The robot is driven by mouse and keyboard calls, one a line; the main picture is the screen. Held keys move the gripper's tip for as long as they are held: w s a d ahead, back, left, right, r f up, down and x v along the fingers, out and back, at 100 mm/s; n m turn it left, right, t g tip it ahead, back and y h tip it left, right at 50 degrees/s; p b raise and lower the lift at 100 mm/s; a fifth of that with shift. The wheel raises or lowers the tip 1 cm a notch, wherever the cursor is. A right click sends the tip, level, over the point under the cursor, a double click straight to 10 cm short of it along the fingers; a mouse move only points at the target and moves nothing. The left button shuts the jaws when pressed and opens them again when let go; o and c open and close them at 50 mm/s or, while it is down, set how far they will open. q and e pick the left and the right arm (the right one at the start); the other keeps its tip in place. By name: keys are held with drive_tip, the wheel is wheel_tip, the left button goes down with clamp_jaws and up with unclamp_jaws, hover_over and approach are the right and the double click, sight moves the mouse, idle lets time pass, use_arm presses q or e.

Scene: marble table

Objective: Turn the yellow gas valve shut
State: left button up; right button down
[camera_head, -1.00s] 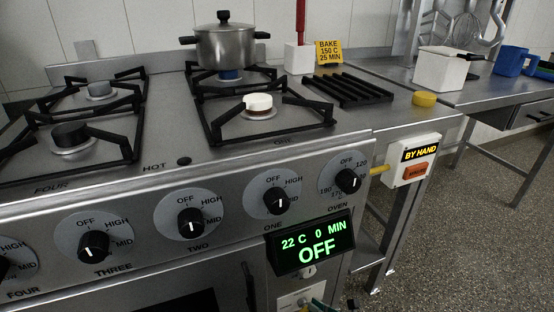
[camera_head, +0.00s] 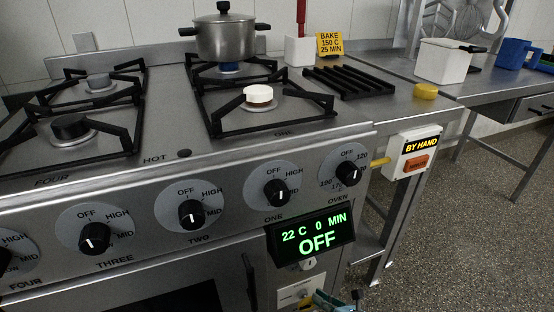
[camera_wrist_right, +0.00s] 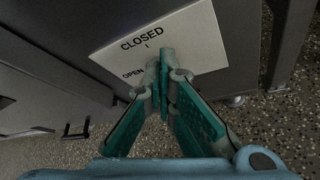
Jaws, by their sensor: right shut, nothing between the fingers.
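My right gripper (camera_wrist_right: 164,78) is shut and empty in the right wrist view, its teal fingers close together in front of a pale plate (camera_wrist_right: 203,40) marked CLOSED and OPEN. No yellow valve handle is visible there; the fingers cover part of the plate. I cannot tell whether they touch it. In the head view part of the right gripper (camera_head: 328,301) shows at the bottom edge, beside the same plate (camera_head: 296,293), low on the stove front below the display. My left gripper is not in view.
Stove knobs (camera_head: 190,214) and a display (camera_head: 312,239) reading OFF are above the plate. A pot (camera_head: 226,40) stands on a back burner. Speckled floor (camera_head: 455,215) is open at the right.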

drive_tip(key=shift+w+d+f, duration=0.3)
drive_tip(key=shift+d+f, duration=0.3)
drive_tip(key=shift+d, duration=0.15)
drive_tip(key=shift+d+f, duration=0.1)
drive_tip(key=shift+f, duration=0.05)
drive_tip(key=shift+w, duration=0.1)
idle(0.3)
drive_tip(key=s+d+p, duration=0.2)
drive_tip(key=s, duration=0.3)
drive_tip(key=shift+s+d+r, duration=0.25)
drive_tip(key=shift+d+r, duration=0.05)
drive_tip(key=shift+d, duration=0.1)
